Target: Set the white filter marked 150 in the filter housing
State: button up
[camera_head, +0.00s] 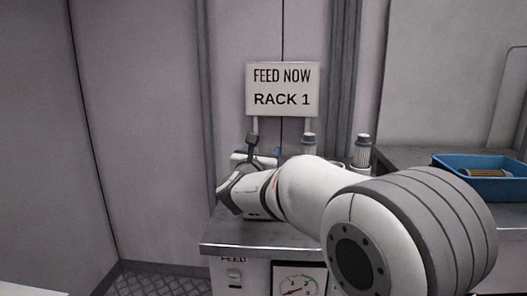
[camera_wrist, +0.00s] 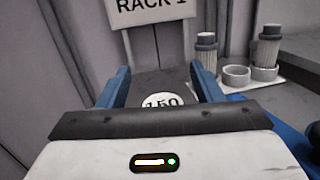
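My gripper (camera_wrist: 162,85) shows two blue fingers set wide apart, pointing forward over the counter. A white round face marked 150 (camera_wrist: 163,101) shows between and below the fingers in the wrist view. Its lower part is hidden by my gripper's body, and I see no finger touching it. In the head view my gripper (camera_head: 262,154) is over the back of the counter, below the sign, and my arm hides much of that spot. I cannot make out the filter housing for certain.
A sign (camera_head: 283,89) reads FEED NOW RACK 1. Two dark-capped ribbed cylinders (camera_wrist: 206,50) (camera_wrist: 269,46) stand at the right, with white rings (camera_wrist: 237,75) near them. A blue tray (camera_head: 500,191) holds a brownish cylinder (camera_head: 487,173). The counter's front edge (camera_head: 262,250) is clear.

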jog(key=o, duration=0.4)
jog(key=shift+n+g, duration=0.3)
jog(key=shift+g, duration=0.2)
notch_tip(320, 180, down, 6)
jog(key=shift+s+f, duration=0.1)
jog(key=shift+f, duration=0.05)
jog(key=shift+c, duration=0.2)
jog(key=shift+t, duration=0.5)
jog(key=s+r, duration=0.1)
jog(key=s, duration=0.1)
jog(key=s+a+r, duration=0.1)
jog(key=s+r, duration=0.1)
jog(key=s+r+p, duration=0.1)
jog(key=s+r, duration=0.1)
jog(key=s, duration=0.1)
jog(key=shift+s+a, duration=0.1)
jog(key=shift+a, duration=0.2)
jog(key=shift+s+r, duration=0.15)
jog(key=shift+r, duration=0.05)
jog(key=shift+r, duration=0.15)
